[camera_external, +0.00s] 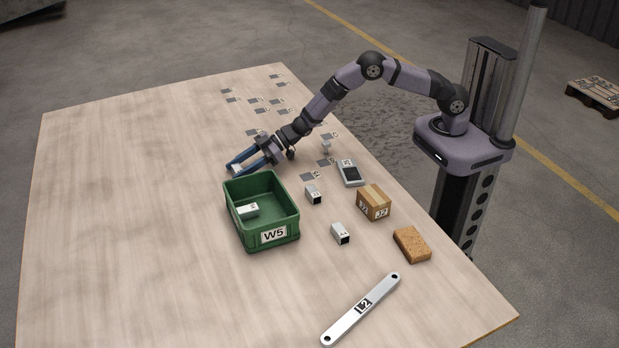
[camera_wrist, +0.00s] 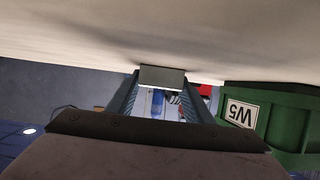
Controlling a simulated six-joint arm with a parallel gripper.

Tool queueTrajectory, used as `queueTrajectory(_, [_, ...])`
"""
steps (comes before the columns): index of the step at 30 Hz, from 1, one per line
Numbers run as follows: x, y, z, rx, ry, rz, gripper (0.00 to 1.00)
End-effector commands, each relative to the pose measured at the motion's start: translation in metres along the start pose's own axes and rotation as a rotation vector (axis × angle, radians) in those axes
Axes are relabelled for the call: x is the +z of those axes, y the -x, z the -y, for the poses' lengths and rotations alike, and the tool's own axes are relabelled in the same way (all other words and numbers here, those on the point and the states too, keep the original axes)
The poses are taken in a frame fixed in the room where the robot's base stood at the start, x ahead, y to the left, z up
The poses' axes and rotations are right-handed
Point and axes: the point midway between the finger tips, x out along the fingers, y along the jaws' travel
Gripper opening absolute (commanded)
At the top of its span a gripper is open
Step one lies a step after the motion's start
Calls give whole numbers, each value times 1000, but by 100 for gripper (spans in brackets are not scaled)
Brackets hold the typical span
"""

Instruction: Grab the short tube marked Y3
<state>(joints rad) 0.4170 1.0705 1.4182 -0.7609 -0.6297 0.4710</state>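A short, light grey square tube (camera_wrist: 162,76) sits between the two fingertips of my gripper (camera_external: 238,168). In the wrist view the fingers meet its two ends, so my gripper looks shut on it. It is close to the tabletop, behind the green bin; I cannot tell whether it touches the table. No mark on it can be read. Similar short tubes lie in the green bin (camera_external: 248,210), right of the bin (camera_external: 314,195) and nearer the front (camera_external: 341,233). Their labels are too small to read surely, so I cannot tell which is Y3.
The green bin marked W5 (camera_external: 284,226) stands just in front of my gripper; it also shows at right in the wrist view (camera_wrist: 283,125). A cardboard box (camera_external: 373,202), a sponge (camera_external: 411,244), a grey device (camera_external: 350,172) and a long bar (camera_external: 360,308) lie rightward. The table's left is clear.

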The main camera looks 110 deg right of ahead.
Motion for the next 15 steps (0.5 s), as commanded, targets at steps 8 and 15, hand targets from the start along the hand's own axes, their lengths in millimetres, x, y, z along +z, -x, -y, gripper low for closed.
queueTrajectory(8, [-1, 0, 0, 0, 1, -1, 24])
queueTrajectory(15, [-17, 7, 0, 0, 2, -2, 24])
